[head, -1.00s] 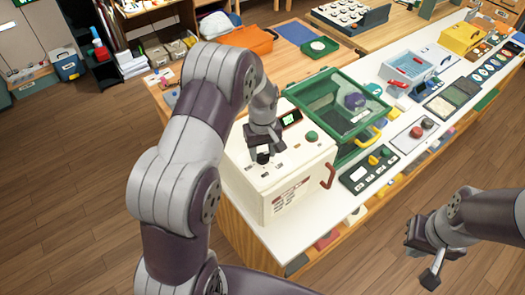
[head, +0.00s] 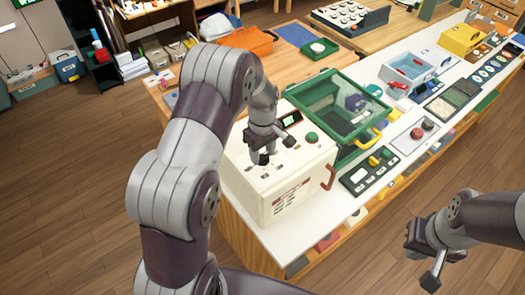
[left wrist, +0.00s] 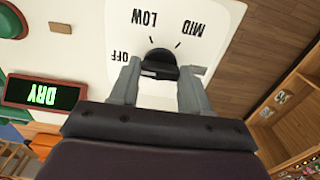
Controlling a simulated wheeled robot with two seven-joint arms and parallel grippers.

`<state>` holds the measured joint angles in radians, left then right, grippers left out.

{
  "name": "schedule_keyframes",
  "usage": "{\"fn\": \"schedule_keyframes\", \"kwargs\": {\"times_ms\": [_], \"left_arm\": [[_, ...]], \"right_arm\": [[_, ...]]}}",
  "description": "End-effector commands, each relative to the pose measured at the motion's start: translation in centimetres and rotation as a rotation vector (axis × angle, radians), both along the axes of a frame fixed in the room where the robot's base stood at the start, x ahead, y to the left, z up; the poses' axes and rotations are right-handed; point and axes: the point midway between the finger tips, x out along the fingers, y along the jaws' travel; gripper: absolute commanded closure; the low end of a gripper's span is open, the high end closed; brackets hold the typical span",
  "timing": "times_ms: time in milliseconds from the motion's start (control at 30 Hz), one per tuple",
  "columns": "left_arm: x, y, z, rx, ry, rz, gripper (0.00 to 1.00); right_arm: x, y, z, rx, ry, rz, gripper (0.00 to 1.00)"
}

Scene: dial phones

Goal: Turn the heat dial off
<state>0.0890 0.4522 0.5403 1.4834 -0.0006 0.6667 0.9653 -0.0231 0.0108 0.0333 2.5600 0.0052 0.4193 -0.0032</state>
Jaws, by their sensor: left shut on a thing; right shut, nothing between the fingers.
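The heat dial (left wrist: 161,60) is a black round knob on the top of a white box-shaped appliance (head: 268,205). In the left wrist view the printed labels OFF, LOW and MID appear upside down around it. My left gripper (left wrist: 162,78) is at the dial, one finger on each side, shut on it. The dial's pointer direction is hard to tell. In the head view my left gripper (head: 274,150) is over the appliance top and hides the dial. My right gripper (head: 432,264) is shut and empty, over the floor at lower right.
A green knob (head: 311,137) and a red handle (head: 328,177) are on the appliance. A green clear-lidded bin (head: 340,105) stands just behind it. Several panels and a blue-grey tray (head: 407,70) line the white counter.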

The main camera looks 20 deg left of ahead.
Motion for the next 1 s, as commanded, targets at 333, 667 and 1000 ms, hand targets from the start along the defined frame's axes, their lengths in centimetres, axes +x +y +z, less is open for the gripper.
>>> {"fn": "schedule_keyframes", "kwargs": {"times_ms": [333,667,1000], "left_arm": [[0.2,0.0,0.2,0.000,-0.006,0.001,0.28],[0.2,0.0,1.9,0.000,-0.009,0.001,0.28],[0.1,0.0,11.6,0.000,-0.006,0.001,0.28]], "right_arm": [[0.0,0.0,0.0,0.000,0.000,0.000,1.00],[0.0,0.0,-1.1,0.000,0.000,0.000,1.00],[0.0,0.0,-0.7,0.000,0.000,0.000,1.00]]}}
